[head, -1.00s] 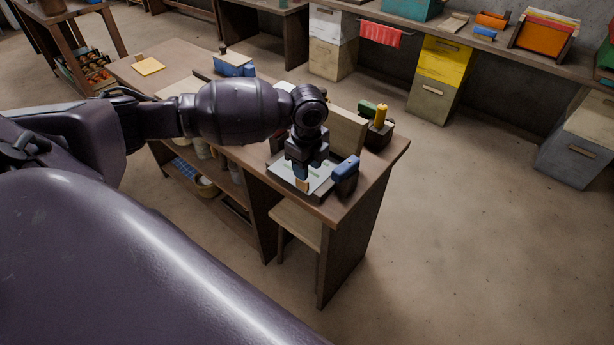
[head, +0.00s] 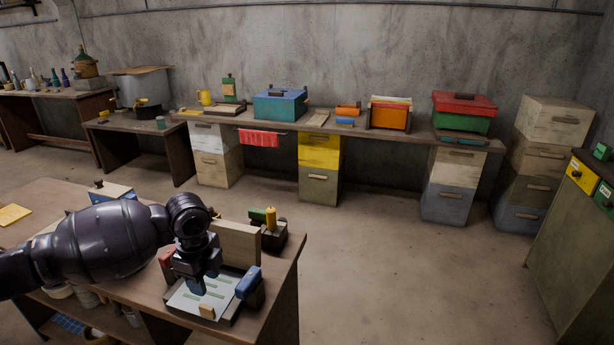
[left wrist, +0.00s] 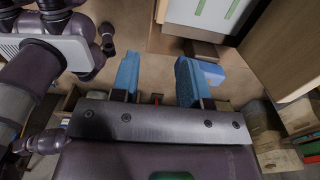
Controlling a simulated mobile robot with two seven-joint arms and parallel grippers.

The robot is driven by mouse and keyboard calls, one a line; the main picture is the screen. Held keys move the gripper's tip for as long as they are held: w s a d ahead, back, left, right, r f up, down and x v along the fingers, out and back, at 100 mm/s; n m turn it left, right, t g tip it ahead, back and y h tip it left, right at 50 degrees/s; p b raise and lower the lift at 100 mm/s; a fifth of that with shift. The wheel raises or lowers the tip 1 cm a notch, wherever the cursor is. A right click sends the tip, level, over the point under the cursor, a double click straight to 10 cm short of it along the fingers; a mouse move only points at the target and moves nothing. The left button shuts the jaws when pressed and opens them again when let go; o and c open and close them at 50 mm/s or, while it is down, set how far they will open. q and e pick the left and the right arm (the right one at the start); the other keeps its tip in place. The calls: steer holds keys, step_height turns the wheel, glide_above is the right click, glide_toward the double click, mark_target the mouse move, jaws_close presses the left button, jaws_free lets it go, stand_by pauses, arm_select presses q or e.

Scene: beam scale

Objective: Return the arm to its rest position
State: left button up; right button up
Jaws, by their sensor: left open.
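My left arm (head: 110,243) reaches in from the left over the near workbench. My left gripper (head: 197,284) points down and appears above a tray (head: 231,317) holding a white sheet with green marks (head: 213,292). In the left wrist view, the two blue fingers (left wrist: 158,82) are spread apart with nothing between them. Part of the white sheet (left wrist: 208,12) shows beyond them. A small wooden block (head: 207,311) is at the tray's front edge. My right gripper is not clearly seen in any view.
An upright wooden board (head: 236,243) stands close behind the gripper. A blue-topped item (head: 248,282) is right of the tray, and a dark box with a yellow piece (head: 271,218) is behind it. Open floor (head: 400,270) lies to the right.

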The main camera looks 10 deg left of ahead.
arm_select(q)
steer(key=s+d+f+n+t+h, duration=0.25)
steer(key=d+f+n, duration=0.2)
steer(key=f, duration=0.25)
steer(key=s+d+f+n+t+h, duration=0.2)
steer(key=s+d+f+n+t, duration=0.15)
steer(key=d+f, duration=0.3)
steer(key=s+a+f+n+t+y, duration=0.2)
steer(key=s+a+n, duration=0.1)
steer(key=s+n, duration=0.2)
steer(key=s+a+f+n+t+y, duration=0.2)
steer(key=s+a+f+n+t, duration=0.1)
steer(key=s, duration=0.6)
steer(key=shift+s+a+n+y, duration=0.15)
steer(key=shift+a+n+y, duration=0.2)
steer(key=shift+n, duration=0.55)
steer(key=shift+f, duration=0.15)
steer(key=shift+d, duration=0.1)
